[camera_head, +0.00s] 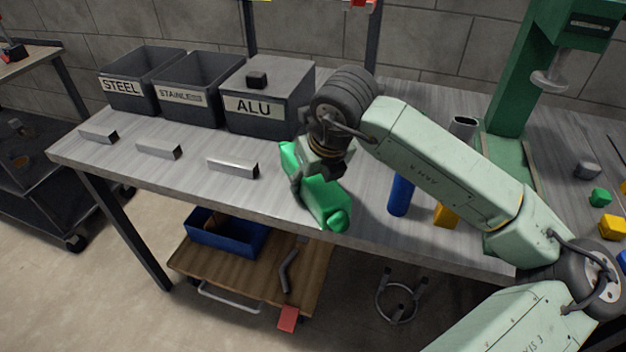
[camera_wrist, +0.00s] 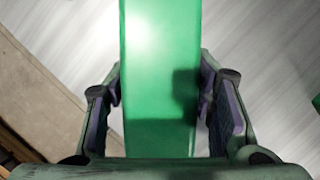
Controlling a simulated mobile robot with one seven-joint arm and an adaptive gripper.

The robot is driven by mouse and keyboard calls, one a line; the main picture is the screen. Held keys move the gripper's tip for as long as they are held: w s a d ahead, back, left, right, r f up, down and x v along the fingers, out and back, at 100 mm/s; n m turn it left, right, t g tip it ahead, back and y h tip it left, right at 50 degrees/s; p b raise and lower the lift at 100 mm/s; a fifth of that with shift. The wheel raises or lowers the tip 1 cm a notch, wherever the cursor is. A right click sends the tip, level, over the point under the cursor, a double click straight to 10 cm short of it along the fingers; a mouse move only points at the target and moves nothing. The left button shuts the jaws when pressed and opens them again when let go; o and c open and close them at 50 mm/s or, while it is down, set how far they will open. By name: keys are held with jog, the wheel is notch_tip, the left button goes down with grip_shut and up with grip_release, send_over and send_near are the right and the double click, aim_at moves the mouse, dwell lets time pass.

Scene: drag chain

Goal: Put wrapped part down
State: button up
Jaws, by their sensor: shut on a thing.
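The wrapped part (camera_head: 327,203) looks like a bright green, elongated block in the head view. My gripper (camera_head: 312,190) is shut around it near the front edge of the workbench (camera_head: 220,185). In the wrist view the green part (camera_wrist: 160,80) runs up the middle of the picture, between the two fingers of my gripper (camera_wrist: 160,112). The bench top and its edge show behind it. I cannot tell whether the part touches the bench top or is just above it.
Bins marked STEEL (camera_head: 135,85), STAINLESS (camera_head: 190,95) and ALU (camera_head: 262,105) stand at the back left, with metal bars (camera_head: 232,167) before them. A blue cylinder (camera_head: 400,195) and a yellow block (camera_head: 446,215) stand to the right. A wooden cart (camera_head: 230,268) is below.

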jog(key=c, duration=0.3)
jog(key=shift+c, duration=0.2)
jog(key=shift+r, duration=0.1)
